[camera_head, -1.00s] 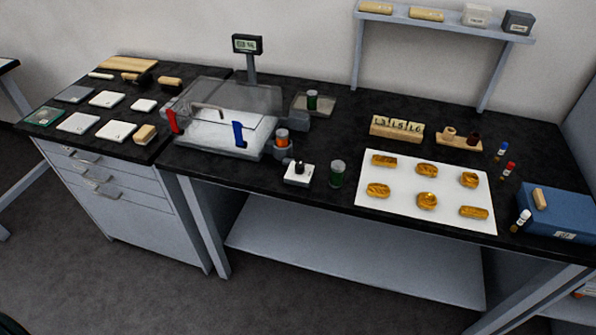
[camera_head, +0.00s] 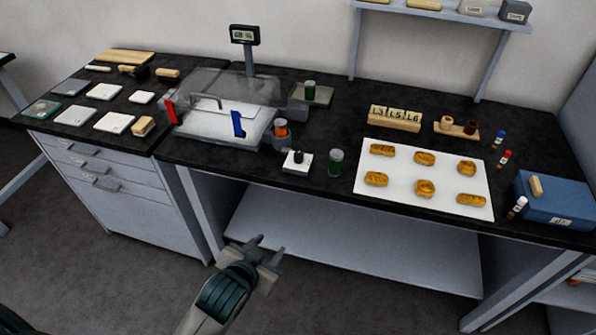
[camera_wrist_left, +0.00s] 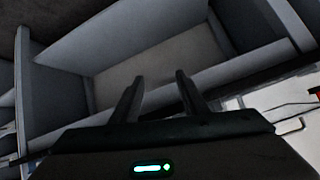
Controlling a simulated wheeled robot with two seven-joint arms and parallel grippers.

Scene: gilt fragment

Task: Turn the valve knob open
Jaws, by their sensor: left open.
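A small white block with a black knob (camera_head: 297,157) stands near the front edge of the bench, and this knob looks the most like a valve knob. Just behind it is an orange-topped jar (camera_head: 281,129) in a grey holder, beside a clear-lidded box (camera_head: 222,105) with a red and a blue handle. My left gripper (camera_head: 267,249) is open and empty, in front of the bench and apart from the knob. Its two fingers (camera_wrist_left: 158,95) stand apart in the left wrist view, facing grey under-bench panels. My right gripper is not in view.
The black bench top (camera_head: 340,120) has a front edge between my left gripper and the knob. A green jar (camera_head: 335,162) stands right of the knob. A white sheet (camera_head: 408,202) with several golden pieces lies further right. A grey lower shelf (camera_head: 350,245) spans below.

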